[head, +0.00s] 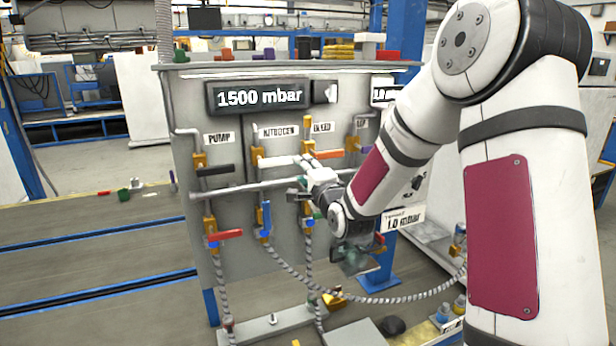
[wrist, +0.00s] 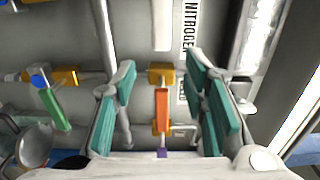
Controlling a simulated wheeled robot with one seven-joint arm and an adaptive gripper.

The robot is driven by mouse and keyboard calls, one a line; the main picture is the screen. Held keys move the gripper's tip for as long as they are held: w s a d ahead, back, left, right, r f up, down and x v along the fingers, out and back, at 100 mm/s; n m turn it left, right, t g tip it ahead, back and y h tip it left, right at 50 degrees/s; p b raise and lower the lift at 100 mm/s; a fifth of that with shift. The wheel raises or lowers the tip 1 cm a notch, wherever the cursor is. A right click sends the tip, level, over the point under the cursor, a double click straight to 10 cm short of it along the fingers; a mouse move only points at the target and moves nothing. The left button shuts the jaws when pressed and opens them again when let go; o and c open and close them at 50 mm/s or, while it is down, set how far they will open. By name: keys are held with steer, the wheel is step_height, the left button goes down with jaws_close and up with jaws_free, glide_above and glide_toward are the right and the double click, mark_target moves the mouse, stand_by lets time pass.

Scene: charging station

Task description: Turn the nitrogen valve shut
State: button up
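The nitrogen valve has a white lever (head: 277,161) lying level to the right from its brass body (head: 257,158), under the NITROGEN label (head: 278,132). The white lever also shows at the top of the wrist view (wrist: 162,25), beyond my fingertips. My gripper (head: 303,178) is open at the panel, right of the nitrogen lever. In the wrist view my gripper's teal pads (wrist: 163,95) stand on both sides of an orange lever (wrist: 162,108), with clear gaps. This looks like the bleed valve's lever. Whether the fingertips reach its depth is unclear.
The pump valve's black lever (head: 213,170) is at left. Below a level pipe (head: 240,189) are red (head: 226,235) and blue levers (head: 266,217). A green lever (wrist: 55,108) sits left of my fingers in the wrist view. A display (head: 260,97) reads 1500 mbar.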

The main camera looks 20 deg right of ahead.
steer(key=shift+s, duration=1.55)
steer(key=shift+a, duration=0.1)
steer(key=s+a+n+g, duration=0.2)
steer(key=s+n+g, duration=0.2)
steer(key=s, duration=0.8)
steer(key=s+a+r+n+g, duration=0.1)
steer(key=s+a+n+g, duration=0.2)
steer(key=s+n, duration=0.5)
steer(key=s+a+r+n+g, duration=0.1)
steer(key=s+a+n+g, duration=0.2)
steer(key=s, duration=1.5)
steer(key=n+g, duration=0.2)
steer(key=n, duration=0.1)
steer(key=shift+g, duration=0.3)
